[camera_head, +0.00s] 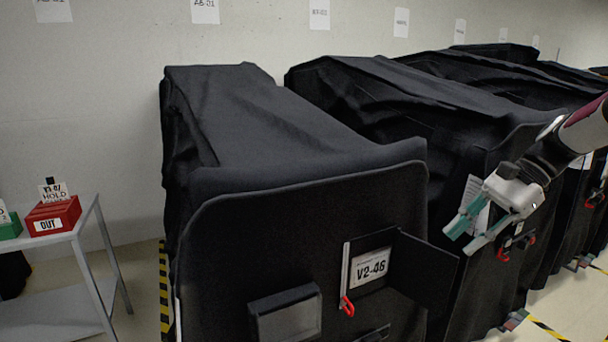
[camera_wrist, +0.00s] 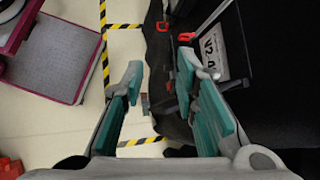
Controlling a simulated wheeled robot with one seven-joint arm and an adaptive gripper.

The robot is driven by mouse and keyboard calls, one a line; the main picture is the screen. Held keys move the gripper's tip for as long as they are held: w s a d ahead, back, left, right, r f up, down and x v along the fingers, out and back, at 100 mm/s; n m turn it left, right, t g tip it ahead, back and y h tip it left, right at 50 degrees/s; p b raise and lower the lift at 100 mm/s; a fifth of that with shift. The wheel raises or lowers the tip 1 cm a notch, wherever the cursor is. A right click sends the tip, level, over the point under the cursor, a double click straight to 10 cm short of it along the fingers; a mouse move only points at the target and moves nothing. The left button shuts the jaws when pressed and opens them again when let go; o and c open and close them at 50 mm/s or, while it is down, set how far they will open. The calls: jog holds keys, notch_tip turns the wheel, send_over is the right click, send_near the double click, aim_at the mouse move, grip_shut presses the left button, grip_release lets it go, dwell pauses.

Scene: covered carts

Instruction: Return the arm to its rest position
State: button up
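My gripper (camera_head: 465,230) is at the right in the head view, in front of the covered carts, with its teal-padded fingers pointing down and left. In the wrist view, the two fingers of my gripper (camera_wrist: 160,82) stand apart with nothing between them, so it is open and empty. The nearest cart (camera_head: 300,220) has a black cover and a card marked V2-46 (camera_head: 370,268) in a frame on its front. A dark flap stands open beside the card. The card (camera_wrist: 213,55) also shows in the wrist view, right of the fingers.
More black-covered carts (camera_head: 400,100) stand in a row to the right. A grey side table (camera_head: 75,236) at the left holds a red box marked OUT (camera_head: 53,216) and a green box (camera_head: 10,228).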

jog(key=s+a+r+n+t+h+p, duration=0.1)
jog(key=s+a+r+n+h, duration=0.2)
jog(key=s+a, duration=0.3)
jog(key=s+a+r+n+h+p, duration=0.1)
jog(key=s+a+r+n+h, duration=0.2)
jog(key=s, duration=0.5)
jog(key=s+a+f+n+t+h+p, duration=0.1)
jog(key=s+n+t, duration=0.1)
jog(key=s, duration=0.4)
jog(key=s+a+f+n+t+h, duration=0.1)
jog(key=s+a+n, duration=0.1)
jog(key=s+n, duration=0.3)
jog(key=shift+s+f+t+p, duration=0.15)
jog(key=shift+s+t+p, duration=0.25)
jog(key=shift+s, duration=0.45)
dwell(0.5)
